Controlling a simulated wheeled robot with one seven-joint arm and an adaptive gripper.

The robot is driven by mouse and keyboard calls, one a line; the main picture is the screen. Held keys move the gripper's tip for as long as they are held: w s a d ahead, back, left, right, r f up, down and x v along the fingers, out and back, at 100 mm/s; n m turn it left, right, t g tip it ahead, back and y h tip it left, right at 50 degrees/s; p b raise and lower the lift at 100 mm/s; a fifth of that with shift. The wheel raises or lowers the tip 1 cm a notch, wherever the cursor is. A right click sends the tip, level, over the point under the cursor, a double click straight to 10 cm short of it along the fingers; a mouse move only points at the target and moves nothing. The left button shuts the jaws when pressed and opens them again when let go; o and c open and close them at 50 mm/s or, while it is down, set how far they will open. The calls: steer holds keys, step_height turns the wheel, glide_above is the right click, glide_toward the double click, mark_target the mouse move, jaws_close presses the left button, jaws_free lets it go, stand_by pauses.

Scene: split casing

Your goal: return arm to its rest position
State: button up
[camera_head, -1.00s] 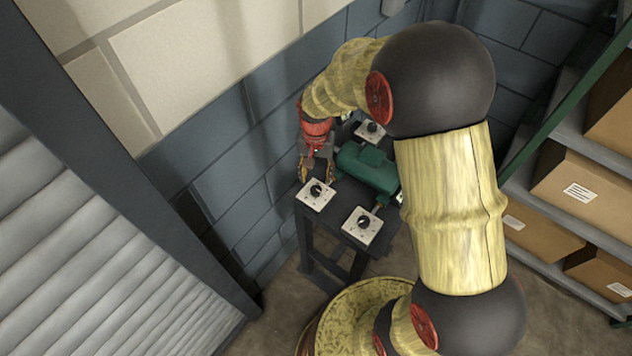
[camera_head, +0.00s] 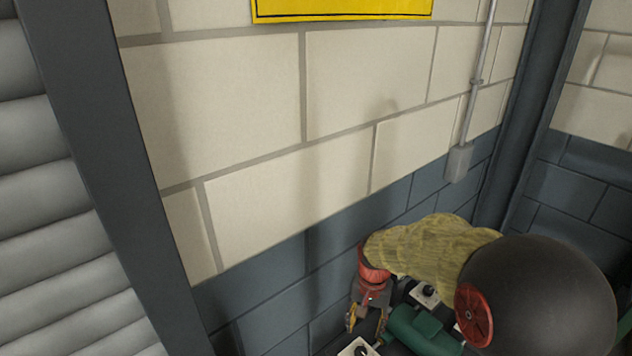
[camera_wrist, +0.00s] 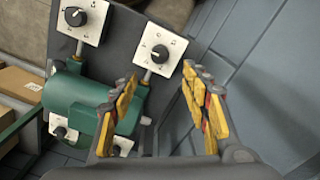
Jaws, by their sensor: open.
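My gripper (camera_head: 366,319) hangs at the lower middle of the head view, pointing down beside the bench. In the wrist view my gripper (camera_wrist: 165,85) has its two yellow-padded fingers apart, with nothing between them. A green cylindrical casing (camera_head: 420,332) lies on the bench to the right of my gripper. The casing also shows in the wrist view (camera_wrist: 85,104), left of the fingers. My forearm runs from the gripper to the right. Most of the bench is cut off by the head view's lower edge.
White dial plates stand around the casing, one (camera_head: 426,293) behind it and one (camera_wrist: 158,50) ahead of the fingers. A blue and cream block wall (camera_head: 270,275) is close behind my gripper. A grey shutter (camera_head: 60,230) is at left, and a conduit box (camera_head: 459,162) is on the wall.

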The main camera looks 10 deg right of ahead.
steer(key=s+r+n+t+b, duration=0.2)
steer(key=s+r+n+b, duration=0.1)
steer(key=s+r, duration=0.5)
steer(key=s+r+n+t+b, duration=0.2)
steer(key=s+r, duration=0.5)
steer(key=s, duration=0.6)
steer(key=shift+d+r+n+t+b, duration=0.25)
steer(key=shift+r+n+t+b, duration=0.2)
steer(key=shift+t, duration=0.35)
